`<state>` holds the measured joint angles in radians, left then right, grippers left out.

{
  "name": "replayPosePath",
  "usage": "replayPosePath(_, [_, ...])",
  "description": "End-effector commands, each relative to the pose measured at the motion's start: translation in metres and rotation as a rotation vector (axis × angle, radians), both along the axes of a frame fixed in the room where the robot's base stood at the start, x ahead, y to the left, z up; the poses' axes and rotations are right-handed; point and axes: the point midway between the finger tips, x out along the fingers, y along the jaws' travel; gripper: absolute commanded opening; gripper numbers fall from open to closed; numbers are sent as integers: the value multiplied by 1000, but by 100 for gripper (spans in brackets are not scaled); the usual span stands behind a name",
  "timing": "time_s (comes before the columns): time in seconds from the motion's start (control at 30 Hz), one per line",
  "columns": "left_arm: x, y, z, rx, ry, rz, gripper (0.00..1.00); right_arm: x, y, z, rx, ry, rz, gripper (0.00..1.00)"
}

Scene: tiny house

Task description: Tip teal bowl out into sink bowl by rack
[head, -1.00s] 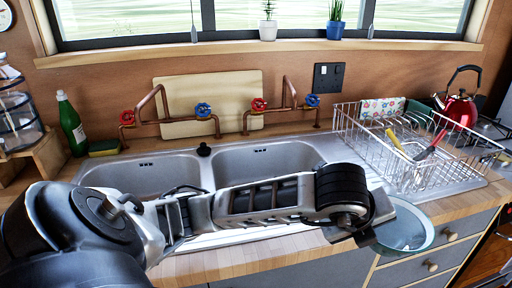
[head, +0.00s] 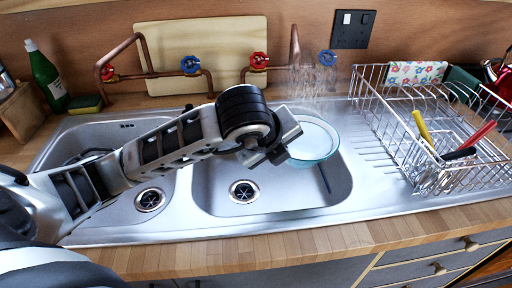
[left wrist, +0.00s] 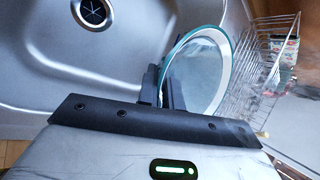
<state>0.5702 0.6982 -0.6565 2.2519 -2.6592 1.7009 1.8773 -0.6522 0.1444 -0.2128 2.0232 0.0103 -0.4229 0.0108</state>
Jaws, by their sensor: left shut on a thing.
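The teal bowl (head: 316,141) has a pale inside and a teal rim. My left gripper (head: 284,148) is shut on its left edge and holds it above the right-hand sink bowl (head: 225,195), the one nearer the rack. The bowl's open side faces up toward the head camera, perhaps a little tilted. I cannot make out its contents. In the left wrist view the teal bowl (left wrist: 203,72) is between the dark fingers (left wrist: 165,88). A thin dark stick (head: 325,180) shows in the sink bowl just below it. My right gripper is not in view.
The wire dish rack (head: 440,130) with utensils stands right on the drainer. Copper taps (head: 140,75) and a cutting board (head: 205,50) are behind the sink. A green bottle (head: 46,75) and sponge (head: 85,104) stand at left. The wooden counter front (head: 300,240) is clear.

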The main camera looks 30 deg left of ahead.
Motion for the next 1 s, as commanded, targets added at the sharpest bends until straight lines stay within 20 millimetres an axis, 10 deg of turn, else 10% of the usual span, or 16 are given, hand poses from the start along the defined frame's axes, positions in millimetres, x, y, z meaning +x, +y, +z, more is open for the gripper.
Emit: replayPosePath(1.0, [-45, -81, -19, -2, -14, 381, 0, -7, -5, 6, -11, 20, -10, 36])
